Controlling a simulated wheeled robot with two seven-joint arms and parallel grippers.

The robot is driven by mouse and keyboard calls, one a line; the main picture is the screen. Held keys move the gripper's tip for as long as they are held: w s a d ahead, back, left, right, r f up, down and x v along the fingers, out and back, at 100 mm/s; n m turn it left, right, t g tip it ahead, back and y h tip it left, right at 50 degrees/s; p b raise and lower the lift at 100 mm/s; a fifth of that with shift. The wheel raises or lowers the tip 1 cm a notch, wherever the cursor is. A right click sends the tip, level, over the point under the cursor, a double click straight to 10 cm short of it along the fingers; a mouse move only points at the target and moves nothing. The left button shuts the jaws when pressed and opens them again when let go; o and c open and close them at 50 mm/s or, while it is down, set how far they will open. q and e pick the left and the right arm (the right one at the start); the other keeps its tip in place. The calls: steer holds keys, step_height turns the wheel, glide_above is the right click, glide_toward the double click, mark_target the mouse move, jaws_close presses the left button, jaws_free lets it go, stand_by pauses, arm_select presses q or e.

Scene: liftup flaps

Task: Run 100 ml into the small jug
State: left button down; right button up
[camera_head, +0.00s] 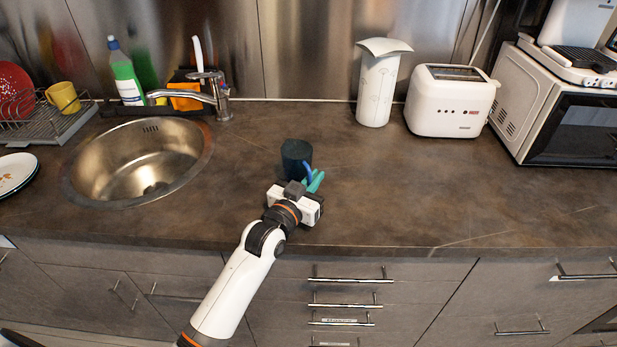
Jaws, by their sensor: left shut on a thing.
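A small dark jug (296,156) stands upright on the brown counter, to the right of the sink, with a blue handle on its right front side. My left gripper (313,179), with teal fingers, is at the jug's handle and shut on it; its white body hides part of the jug's lower front. The sink (95,170) is a round steel bowl at the left. The tap (200,90) stands behind it, its spout reaching left over the bowl. I cannot see inside the jug or any running water. My right gripper is not in view.
A green bottle (125,75), a dish rack (45,122) with a yellow cup (63,97) and plates (15,172) are around the sink. A white paper-towel-like cylinder (377,88), a toaster (450,102) and a microwave (570,115) line the back right. The counter right of the jug is clear.

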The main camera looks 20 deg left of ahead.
arm_select(q)
step_height(320, 180, up, 10)
steer(key=shift+f, duration=0.25)
stand_by(0.5)
